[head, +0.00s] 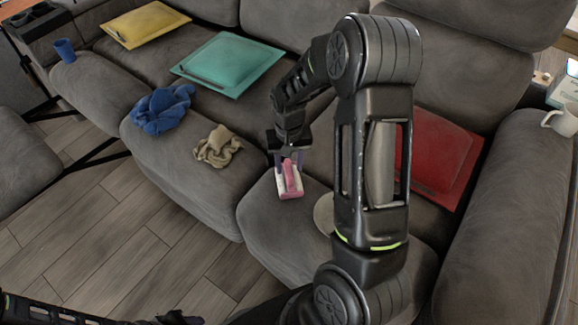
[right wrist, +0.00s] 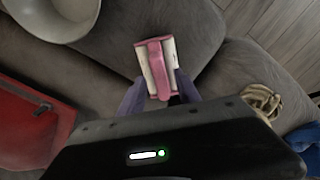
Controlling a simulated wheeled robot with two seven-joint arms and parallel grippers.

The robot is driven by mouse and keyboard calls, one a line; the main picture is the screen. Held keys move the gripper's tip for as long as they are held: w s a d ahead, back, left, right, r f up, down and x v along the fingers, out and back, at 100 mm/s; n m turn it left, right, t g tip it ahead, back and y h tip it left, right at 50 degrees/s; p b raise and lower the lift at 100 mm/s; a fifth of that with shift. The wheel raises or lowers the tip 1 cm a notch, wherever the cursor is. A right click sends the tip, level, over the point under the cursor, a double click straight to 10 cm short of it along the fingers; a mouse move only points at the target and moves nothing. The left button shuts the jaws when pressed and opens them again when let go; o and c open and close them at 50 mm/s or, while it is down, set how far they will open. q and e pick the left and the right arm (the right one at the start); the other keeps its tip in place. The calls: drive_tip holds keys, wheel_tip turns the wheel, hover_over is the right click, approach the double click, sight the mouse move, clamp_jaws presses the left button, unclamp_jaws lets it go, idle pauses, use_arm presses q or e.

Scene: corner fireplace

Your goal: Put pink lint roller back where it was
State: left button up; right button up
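The pink lint roller (head: 289,182), pink with white sides, is at the front of the grey sofa's seat. It also shows in the right wrist view (right wrist: 157,65), over the cushion. My right gripper (head: 289,160) points down at its rear end, with purple fingers on either side. The fingers (right wrist: 160,90) lie very close to the roller's sides, but whether they press on it is unclear. Whether the roller rests on the cushion or hangs just above it is also unclear. My left gripper (head: 180,318) is partly cut off at the bottom edge, its fingers hardly visible.
A beige cloth (head: 217,147) and a blue cloth (head: 163,109) lie left of the roller. A pale round dish (head: 324,213) is partly hidden behind my right arm. Teal (head: 228,63), yellow (head: 146,24) and red (head: 440,155) cushions lie on the sofa. Wooden floor lies in front.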

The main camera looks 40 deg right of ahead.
wheel_tip(320, 180, up, 10)
drive_tip(key=p, duration=0.1)
drive_tip(key=shift+r+p, duration=0.25)
drive_tip(key=shift+p, duration=0.1)
idle(0.8)
